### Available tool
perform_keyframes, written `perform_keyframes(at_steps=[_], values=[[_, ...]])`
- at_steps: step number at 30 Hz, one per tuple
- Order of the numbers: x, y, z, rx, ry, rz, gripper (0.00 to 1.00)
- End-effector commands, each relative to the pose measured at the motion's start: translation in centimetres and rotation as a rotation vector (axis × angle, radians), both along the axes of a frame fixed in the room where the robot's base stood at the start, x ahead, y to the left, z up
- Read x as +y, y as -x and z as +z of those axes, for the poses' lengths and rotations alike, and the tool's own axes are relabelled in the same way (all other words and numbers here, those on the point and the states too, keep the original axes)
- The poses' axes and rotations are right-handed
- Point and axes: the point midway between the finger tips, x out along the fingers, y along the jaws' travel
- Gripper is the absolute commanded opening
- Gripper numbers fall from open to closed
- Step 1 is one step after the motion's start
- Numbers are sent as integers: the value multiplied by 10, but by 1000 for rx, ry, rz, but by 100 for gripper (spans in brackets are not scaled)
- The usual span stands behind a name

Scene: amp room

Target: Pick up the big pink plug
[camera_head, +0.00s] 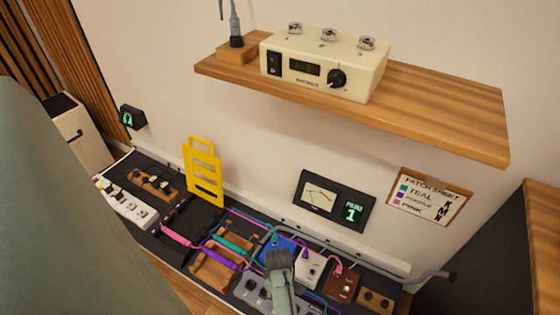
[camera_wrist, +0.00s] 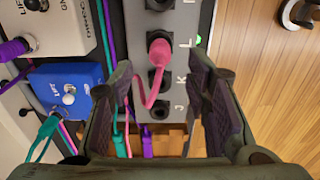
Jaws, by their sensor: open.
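A pink plug (camera_wrist: 160,50) sits in a jack of a grey jack box (camera_wrist: 180,18) in the wrist view, with a pink cable curving down from it. My gripper (camera_wrist: 160,68) is open, its two fingers on either side of the plug's line, with nothing held. In the head view my gripper (camera_head: 279,262) hangs over the pedals and hides that jack. A larger pink connector (camera_head: 176,237) lies at the left of the board in the head view. A smaller pink plug (camera_head: 338,268) stands on a brown pedal. I cannot tell from size alone which is the big one.
A blue pedal (camera_wrist: 68,92) with a teal plug (camera_wrist: 48,128) and a white pedal (camera_wrist: 62,28) stand close left of my gripper. A yellow rack (camera_head: 203,172) rises behind the board. A wooden shelf (camera_head: 450,110) overhangs the back. Wooden floor (camera_wrist: 265,75) is right of the box.

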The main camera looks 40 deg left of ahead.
Motion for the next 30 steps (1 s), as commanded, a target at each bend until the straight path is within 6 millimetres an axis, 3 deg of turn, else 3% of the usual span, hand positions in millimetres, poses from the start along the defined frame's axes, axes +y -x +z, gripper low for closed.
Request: perform_keyframes(at_steps=[12,20,30], values=[[-2,1,-50,0,0,0,44],[-2,1,-53,-1,-2,-1,44],[-2,1,-53,-2,-1,-1,23]])
